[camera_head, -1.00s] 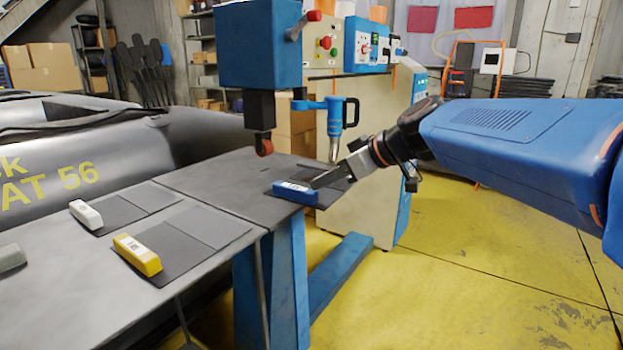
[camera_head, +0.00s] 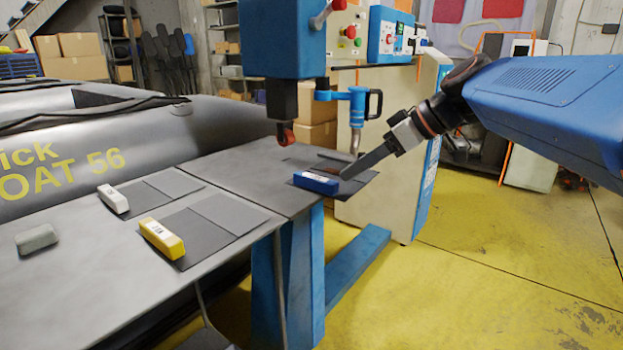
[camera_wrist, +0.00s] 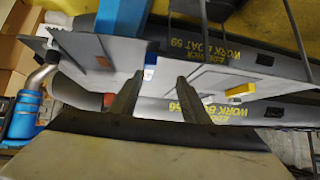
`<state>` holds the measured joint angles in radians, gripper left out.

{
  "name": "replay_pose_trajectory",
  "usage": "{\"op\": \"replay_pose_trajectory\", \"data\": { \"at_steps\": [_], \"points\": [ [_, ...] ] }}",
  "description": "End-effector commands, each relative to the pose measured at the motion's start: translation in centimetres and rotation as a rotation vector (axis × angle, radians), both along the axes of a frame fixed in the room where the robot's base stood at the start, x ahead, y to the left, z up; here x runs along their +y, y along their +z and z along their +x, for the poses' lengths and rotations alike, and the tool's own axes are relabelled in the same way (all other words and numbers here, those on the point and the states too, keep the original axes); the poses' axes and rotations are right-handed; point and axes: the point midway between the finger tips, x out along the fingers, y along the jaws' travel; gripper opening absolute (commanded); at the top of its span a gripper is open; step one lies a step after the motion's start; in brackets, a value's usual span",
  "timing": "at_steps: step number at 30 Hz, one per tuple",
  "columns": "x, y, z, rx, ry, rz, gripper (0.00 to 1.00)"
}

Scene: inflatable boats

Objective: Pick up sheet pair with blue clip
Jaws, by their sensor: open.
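The blue clip (camera_head: 316,182) sits on the front left edge of a dark grey sheet pair (camera_head: 357,181) on the far end of the table, below the press. My gripper (camera_head: 343,176) comes in from the right, with its fingertips close to the clip's right end. In the wrist view, my gripper (camera_wrist: 158,82) is open, and the blue clip (camera_wrist: 150,59) shows small between and beyond the fingers. Nothing shows between the fingers themselves. Whether they touch the sheets cannot be told.
A yellow clip (camera_head: 162,239) and a white clip (camera_head: 113,199) lie on other sheet pairs on the grey table (camera_head: 80,290). A grey block (camera_head: 37,239) lies at left. The blue press (camera_head: 282,40) and its roller (camera_head: 286,133) overhang the table near the blue clip.

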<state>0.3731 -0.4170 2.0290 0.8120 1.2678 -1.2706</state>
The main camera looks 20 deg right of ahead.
Motion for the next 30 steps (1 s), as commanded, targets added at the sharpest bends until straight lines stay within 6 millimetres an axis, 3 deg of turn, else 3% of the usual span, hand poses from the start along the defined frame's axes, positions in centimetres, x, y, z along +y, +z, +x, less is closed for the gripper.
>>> {"op": "replay_pose_trajectory", "data": {
  "at_steps": [9, 21, 27, 30],
  "points": [
    [2.8, 5.3, 3.9, 0.297, 0.139, -0.202, 0.42],
    [5.9, 11.3, 8.8, 0.546, 0.027, -0.523, 0.42],
    [6.8, 12.8, 9.7, 0.582, -0.040, -0.593, 0.42],
    [6.8, 12.5, 9.8, 0.586, -0.051, -0.603, 0.42]
  ]
}}
